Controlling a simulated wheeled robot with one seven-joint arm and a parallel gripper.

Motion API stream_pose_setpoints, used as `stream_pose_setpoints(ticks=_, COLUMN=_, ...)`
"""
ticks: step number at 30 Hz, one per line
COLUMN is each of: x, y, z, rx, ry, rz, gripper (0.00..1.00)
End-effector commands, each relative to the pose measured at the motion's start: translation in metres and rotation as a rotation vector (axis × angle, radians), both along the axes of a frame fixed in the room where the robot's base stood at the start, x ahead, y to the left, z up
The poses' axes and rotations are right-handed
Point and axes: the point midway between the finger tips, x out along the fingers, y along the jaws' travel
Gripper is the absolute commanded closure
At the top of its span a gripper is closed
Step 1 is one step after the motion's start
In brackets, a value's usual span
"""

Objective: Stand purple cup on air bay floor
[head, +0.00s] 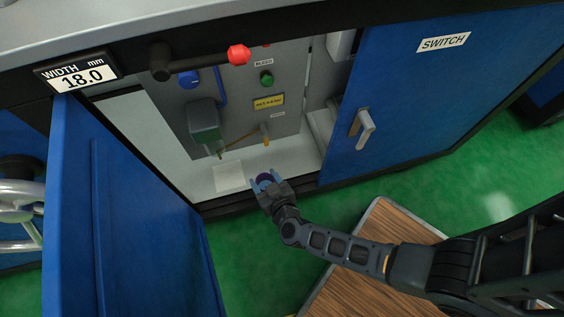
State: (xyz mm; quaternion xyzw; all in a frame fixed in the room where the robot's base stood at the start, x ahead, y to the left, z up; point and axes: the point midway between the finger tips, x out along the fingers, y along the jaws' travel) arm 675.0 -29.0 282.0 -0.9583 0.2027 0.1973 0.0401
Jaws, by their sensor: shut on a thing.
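My gripper (266,182) is shut on the purple cup (264,180), which shows as a dark round shape between the blue fingers. The gripper and cup are at the front edge of the open bay. The bay floor (203,179) is pale and lies behind and to the left of the cup. I cannot tell whether the cup touches the floor or is held above it. Much of the cup is hidden by the gripper.
A white square (229,177) lies on the bay floor, left of the cup. Above it hangs a grey box-shaped unit (203,122) with a nozzle. The blue door (120,210) stands open at left; the SWITCH door (430,90) is at right. A wooden-topped platform (350,285) stands below my arm.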

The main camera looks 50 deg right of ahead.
Motion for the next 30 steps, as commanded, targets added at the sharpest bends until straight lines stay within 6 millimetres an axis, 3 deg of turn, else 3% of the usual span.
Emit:
stream_pose_setpoints(ticks=1, x=0.002, y=-0.017, z=0.006, rx=0.001, ry=-0.003, rz=-0.041, gripper=0.7)
stream_pose_setpoints(ticks=6, x=0.006, y=-0.06, z=0.024, rx=0.0, ry=-0.005, rz=-0.134, gripper=0.7)
stream_pose_setpoints(ticks=12, x=0.006, y=-0.091, z=0.039, rx=-0.001, ry=-0.011, rz=-0.197, gripper=0.7)
stream_pose_setpoints(ticks=19, x=0.006, y=-0.101, z=0.033, rx=-0.004, ry=-0.012, rz=-0.212, gripper=0.7)
stream_pose_setpoints(ticks=30, x=0.007, y=-0.1, z=-0.019, rx=-0.005, ry=-0.013, rz=-0.21, gripper=0.7)
